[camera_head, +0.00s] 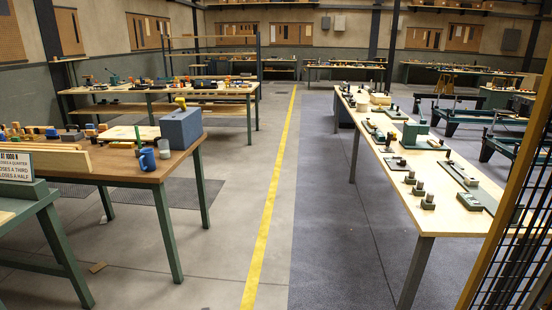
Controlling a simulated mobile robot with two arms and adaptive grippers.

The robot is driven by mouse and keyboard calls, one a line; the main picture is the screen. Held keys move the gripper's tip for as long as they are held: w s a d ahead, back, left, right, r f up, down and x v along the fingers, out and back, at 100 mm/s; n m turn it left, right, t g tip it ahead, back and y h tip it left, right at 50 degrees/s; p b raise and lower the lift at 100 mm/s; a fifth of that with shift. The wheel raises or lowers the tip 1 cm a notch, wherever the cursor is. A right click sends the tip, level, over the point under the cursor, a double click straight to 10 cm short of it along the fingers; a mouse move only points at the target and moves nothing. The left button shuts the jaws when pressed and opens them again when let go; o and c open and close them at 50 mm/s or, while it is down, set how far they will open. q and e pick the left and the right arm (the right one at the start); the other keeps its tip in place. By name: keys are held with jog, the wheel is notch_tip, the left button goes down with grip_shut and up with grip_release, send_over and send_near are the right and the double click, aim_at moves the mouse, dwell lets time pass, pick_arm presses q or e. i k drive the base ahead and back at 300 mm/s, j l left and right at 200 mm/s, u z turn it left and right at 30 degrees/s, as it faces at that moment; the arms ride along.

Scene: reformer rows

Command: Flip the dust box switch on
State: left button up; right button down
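No switch that I can make out as the dust box switch shows in the head view. A blue-grey box (182,128) stands on the right end of the near left workbench (128,171). I cannot tell whether it is the dust box, and no switch is clear on it. A green box-shaped device (415,133) stands on the long right table (440,213), also without a clear switch. Neither of my grippers is in view.
A blue mug (147,159) stands near the left bench's front edge. A sign (17,165) stands at far left. A yellow-framed mesh panel (515,220) fills the right foreground. The aisle along the yellow floor line (270,200) is open.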

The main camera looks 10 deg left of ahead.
aim_at(181, 101)
jog(key=i+u, duration=0.2)
jog(key=i, duration=0.45)
jog(key=i+l+u, duration=0.15)
jog(key=i, duration=0.55)
jog(key=i+l+u, duration=0.2)
jog(key=i, duration=0.45)
jog(key=i+u, duration=0.4)
jog(key=i+l+u, duration=0.15)
jog(key=i+u, duration=0.25)
jog(key=i, duration=0.15)
jog(key=i+l+u, duration=0.4)
jog(key=i+j, duration=0.05)
jog(key=j, duration=0.05)
